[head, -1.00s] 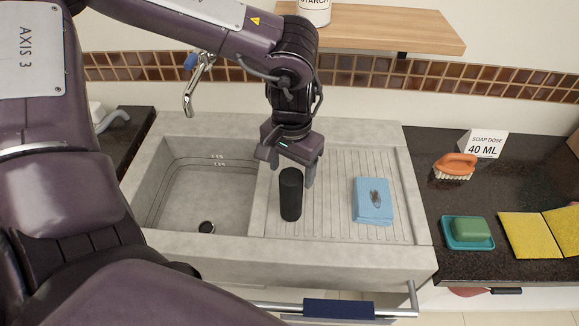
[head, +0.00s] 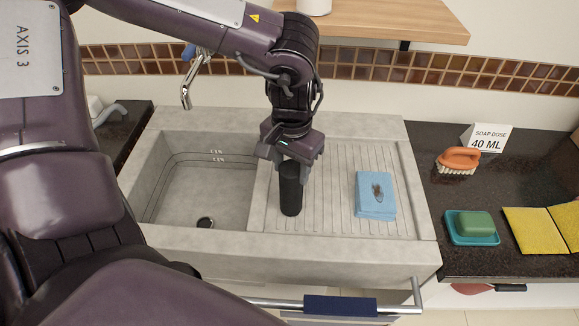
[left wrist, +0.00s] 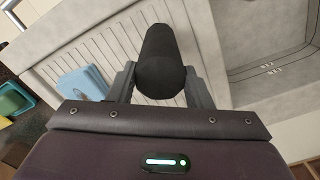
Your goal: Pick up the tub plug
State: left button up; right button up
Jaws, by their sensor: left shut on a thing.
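The tub plug (head: 290,192) is a black upright cylinder on the ribbed drainboard of the sink, just right of the basin. My left gripper (head: 288,172) reaches down from above and is shut on the plug's upper part. In the left wrist view the plug (left wrist: 160,62) sits between the two fingers of the left gripper (left wrist: 162,84). The plug appears to stand on the drainboard still. My right gripper is not in view.
The sink basin (head: 170,190) with a drain hole lies left of the plug. A folded blue cloth (head: 375,205) with a small dark item on it lies to the right.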

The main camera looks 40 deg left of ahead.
pick_arm(q)
jog(key=shift+r+p, duration=0.6)
jog(key=shift+r, duration=0.7)
jog(key=shift+r+p, duration=0.95)
jog(key=shift+r, duration=1.5)
jog(key=shift+f+b, duration=1.2)
jog(key=shift+f, duration=1.7)
jog(key=shift+r, duration=0.1)
